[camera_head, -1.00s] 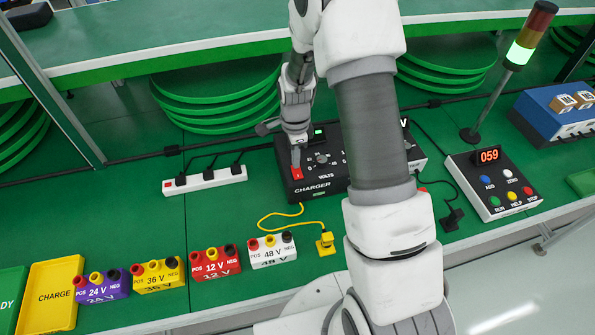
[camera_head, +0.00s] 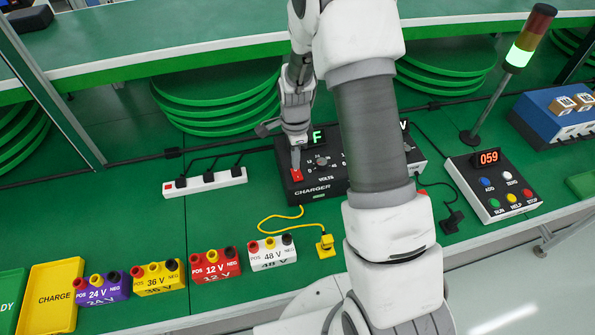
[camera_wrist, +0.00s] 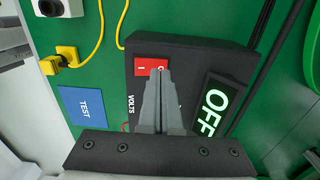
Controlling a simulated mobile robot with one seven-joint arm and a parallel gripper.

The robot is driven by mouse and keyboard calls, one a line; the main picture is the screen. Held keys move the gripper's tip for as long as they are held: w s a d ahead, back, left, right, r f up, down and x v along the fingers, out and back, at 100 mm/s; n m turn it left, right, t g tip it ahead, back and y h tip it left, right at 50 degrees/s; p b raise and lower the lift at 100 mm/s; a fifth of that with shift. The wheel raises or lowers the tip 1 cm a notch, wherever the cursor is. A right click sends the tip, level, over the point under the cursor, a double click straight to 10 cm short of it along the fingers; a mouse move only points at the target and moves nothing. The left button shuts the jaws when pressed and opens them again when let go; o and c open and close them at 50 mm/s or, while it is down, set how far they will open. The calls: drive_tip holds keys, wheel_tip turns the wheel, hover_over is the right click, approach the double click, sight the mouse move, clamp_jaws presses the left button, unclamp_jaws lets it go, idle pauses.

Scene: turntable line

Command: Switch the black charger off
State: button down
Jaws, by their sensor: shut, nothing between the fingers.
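The black charger (camera_head: 318,188) stands on the green bench, partly hidden behind my arm in the head view. In the wrist view the charger (camera_wrist: 190,55) fills the middle, and its display (camera_wrist: 214,105) reads OFF in green. Its red rocker switch (camera_wrist: 151,66) also shows in the head view (camera_head: 296,175). My gripper (camera_wrist: 161,72) is shut and empty, with its fingertips at the switch, over its lower right part. I cannot tell whether they touch it. The fingers hide part of the charger's face.
A white power strip (camera_head: 205,181) lies left of the charger. A yellow plug (camera_head: 325,245) on a yellow cable lies in front. Several coloured battery blocks (camera_head: 215,264) stand along the front edge. A control box (camera_head: 492,185) reading 059 stands to the right.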

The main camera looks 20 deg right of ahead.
drive_tip(key=shift+r+p, duration=1.55)
drive_tip(key=shift+r, duration=1.2)
